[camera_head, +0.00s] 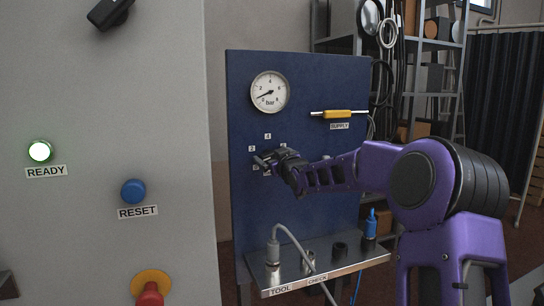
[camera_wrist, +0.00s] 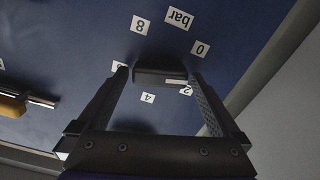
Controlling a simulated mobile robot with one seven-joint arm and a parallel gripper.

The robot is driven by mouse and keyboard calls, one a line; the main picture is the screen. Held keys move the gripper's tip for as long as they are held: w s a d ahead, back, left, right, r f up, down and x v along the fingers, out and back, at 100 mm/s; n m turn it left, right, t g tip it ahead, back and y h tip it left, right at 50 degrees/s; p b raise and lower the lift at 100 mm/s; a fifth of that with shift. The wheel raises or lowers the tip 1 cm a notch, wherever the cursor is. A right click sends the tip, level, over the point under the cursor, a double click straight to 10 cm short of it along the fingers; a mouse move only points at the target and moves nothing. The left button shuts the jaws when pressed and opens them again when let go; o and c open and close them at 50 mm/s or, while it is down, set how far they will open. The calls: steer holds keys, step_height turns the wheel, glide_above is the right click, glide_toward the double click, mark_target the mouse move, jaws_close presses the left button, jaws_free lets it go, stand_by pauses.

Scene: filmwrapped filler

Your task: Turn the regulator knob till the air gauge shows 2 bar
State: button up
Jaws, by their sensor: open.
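The regulator knob (camera_wrist: 160,76) is a dark bar-shaped knob with a white pointer line on the blue panel. In the wrist view its line lies towards the 2 label (camera_wrist: 186,90). My gripper (camera_wrist: 162,74) is open, with its two fingertips on either side of the knob; I cannot tell whether they touch it. In the head view my gripper (camera_head: 262,161) is at the panel and mostly hides the knob. The round white air gauge (camera_head: 270,92), marked in bar, is above it. Its dark needle points to the lower left, between 0 and 2.
A yellow-handled supply valve (camera_head: 338,114) is to the right of the gauge. A grey cabinet (camera_head: 110,100) with buttons stands at the left.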

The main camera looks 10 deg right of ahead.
steer(key=shift+c, duration=0.3)
steer(key=c, duration=1.2)
steer(key=shift+m, duration=0.3)
steer(key=m, duration=0.5)
steer(key=shift+d, duration=0.25)
steer(key=shift+f+m+b, duration=0.1)
steer(key=shift+m+b, duration=0.3)
steer(key=shift+m, duration=2)
steer(key=o, duration=1.3)
steer(key=shift+c, duration=0.2)
